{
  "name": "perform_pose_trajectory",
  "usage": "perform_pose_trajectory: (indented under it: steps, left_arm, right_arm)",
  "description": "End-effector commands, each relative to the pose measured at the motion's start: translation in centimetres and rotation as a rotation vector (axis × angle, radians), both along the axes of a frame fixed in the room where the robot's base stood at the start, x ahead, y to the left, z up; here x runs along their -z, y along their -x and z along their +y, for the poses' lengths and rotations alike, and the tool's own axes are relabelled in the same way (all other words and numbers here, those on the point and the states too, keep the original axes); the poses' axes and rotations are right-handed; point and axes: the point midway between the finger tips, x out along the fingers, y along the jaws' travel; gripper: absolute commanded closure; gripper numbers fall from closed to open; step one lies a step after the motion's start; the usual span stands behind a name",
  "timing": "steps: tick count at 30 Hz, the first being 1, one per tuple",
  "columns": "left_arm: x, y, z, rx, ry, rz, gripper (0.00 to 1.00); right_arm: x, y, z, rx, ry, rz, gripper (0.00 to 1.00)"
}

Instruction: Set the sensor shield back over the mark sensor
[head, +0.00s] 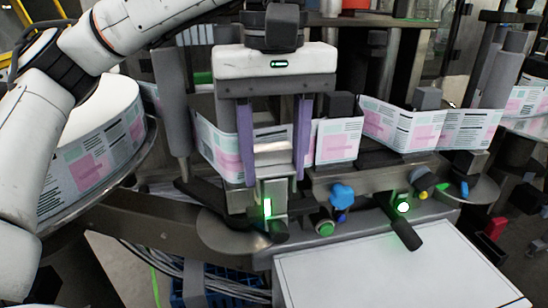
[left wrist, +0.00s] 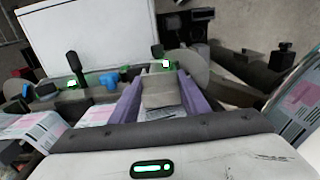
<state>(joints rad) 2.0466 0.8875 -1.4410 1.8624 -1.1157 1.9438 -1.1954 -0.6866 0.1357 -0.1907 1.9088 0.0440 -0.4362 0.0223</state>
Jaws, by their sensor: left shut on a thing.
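My left gripper (head: 275,178) points down in front of the label web, its two purple fingers apart with a pale grey piece between them. This piece, which I take to be the sensor shield (head: 272,148), also shows between the fingers in the left wrist view (left wrist: 159,88). The gripper is shut on it. A small green-lit unit (head: 267,207), probably the mark sensor, is just below the fingertips in the head view. Its light also shows beyond the shield in the left wrist view (left wrist: 166,64). The shield looks held above it; contact is not clear. My right gripper is not in view.
The printed label web (head: 385,128) runs behind my fingers, between grey rollers. A large label reel (head: 92,150) stands left, beside my arm. A blue knob (head: 342,195), a second green-lit unit (head: 402,207) and dark levers line the front rail. A white panel (head: 395,270) lies below.

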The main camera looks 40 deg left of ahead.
Motion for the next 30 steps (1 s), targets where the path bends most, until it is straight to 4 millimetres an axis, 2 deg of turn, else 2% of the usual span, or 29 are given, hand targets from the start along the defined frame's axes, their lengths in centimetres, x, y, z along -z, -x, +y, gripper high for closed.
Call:
perform_pose_trajectory:
  steps: [2,3,6,7,17,22,24,30]
  left_arm:
    - [0.0,0.0,0.0,0.000,0.000,0.000,0.85]
    - [0.0,0.0,0.0,0.000,0.000,0.000,0.55]
    - [0.0,0.0,0.0,0.000,0.000,0.000,0.38]
    - [0.0,0.0,0.0,0.000,0.000,0.000,0.36]
    - [-0.4,0.0,0.0,0.000,0.000,0.000,0.36]
    - [-2.9,-0.1,-0.1,0.000,0.002,-0.002,0.36]
    - [-4.9,0.0,0.0,-0.001,0.000,-0.004,0.36]
    - [-8.5,0.0,0.0,-0.002,-0.001,-0.003,0.36]
  right_arm:
    - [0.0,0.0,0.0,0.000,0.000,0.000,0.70]
    - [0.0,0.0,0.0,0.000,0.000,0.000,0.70]
    - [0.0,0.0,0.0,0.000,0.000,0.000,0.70]
    - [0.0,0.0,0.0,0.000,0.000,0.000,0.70]
    - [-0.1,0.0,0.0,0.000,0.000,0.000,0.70]
    - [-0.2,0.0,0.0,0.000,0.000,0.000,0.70]
    - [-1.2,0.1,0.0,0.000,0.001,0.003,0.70]
    - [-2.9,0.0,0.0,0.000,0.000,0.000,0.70]
